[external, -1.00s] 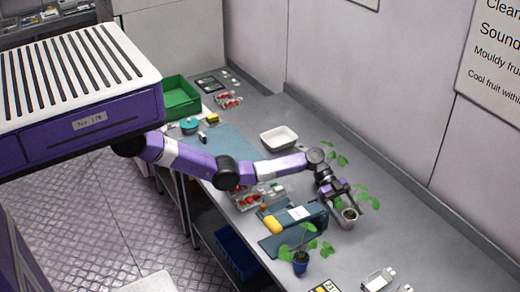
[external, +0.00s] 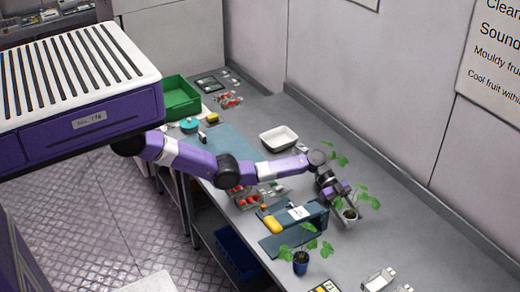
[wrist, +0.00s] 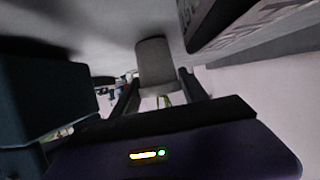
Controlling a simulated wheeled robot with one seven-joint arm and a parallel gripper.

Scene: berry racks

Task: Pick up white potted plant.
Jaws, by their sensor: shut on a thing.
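The white potted plant (external: 350,214) is a small pale pot with dark soil and green leaves around it, toward the right of the bench in the external view. My gripper (external: 346,203) is at this pot, pointing down to the right. In the wrist view a pale grey tapered shape, likely the pot (wrist: 154,62), stands between the two dark fingers (wrist: 160,92), with a bit of green below it. My gripper is shut on it. The pot looks roughly upright; I cannot tell whether it touches the bench.
A second plant in a blue pot (external: 301,262) stands nearer the front edge. A dark blue-grey box (external: 312,214) and a yellow object (external: 272,224) lie left of my gripper. A white tray (external: 279,140) sits farther back.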

